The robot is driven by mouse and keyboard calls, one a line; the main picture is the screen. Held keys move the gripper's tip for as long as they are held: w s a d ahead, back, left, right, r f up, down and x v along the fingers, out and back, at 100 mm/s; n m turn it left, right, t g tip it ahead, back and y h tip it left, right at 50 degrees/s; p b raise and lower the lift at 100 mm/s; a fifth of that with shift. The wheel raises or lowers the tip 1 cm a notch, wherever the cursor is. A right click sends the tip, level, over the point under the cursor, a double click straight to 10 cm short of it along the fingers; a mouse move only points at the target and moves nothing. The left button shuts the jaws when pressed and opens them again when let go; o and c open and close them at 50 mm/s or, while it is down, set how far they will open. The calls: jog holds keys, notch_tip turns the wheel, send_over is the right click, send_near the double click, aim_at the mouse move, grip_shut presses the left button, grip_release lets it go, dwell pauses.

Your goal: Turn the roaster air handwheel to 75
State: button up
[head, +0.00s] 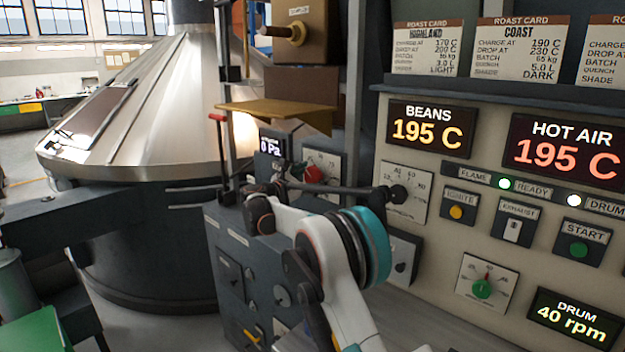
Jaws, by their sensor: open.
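A green knob (482,289), an ignite button (456,212) and a start button (578,250) are on the panel. The hot air display (572,153) reads 195 C. A metal cone hopper (165,95) stands left.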

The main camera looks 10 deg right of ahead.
jog(key=c, duration=1.1)
jog(key=shift+m, duration=0.3)
jog(key=m+p, duration=0.2)
jog(key=m, duration=0.1)
jog(key=shift+r+m, duration=0.1)
jog(key=shift+m, duration=0.3)
jog(key=m+p, duration=0.1)
jog(key=m, duration=0.3)
jog(key=shift+s, duration=0.1)
jog(key=m+p, duration=0.1)
jog(key=m, duration=0.4)
jog(key=shift+f, duration=0.2)
jog(key=m, duration=0.4)
jog(key=shift+f, duration=0.1)
jog(key=shift+m, duration=0.4)
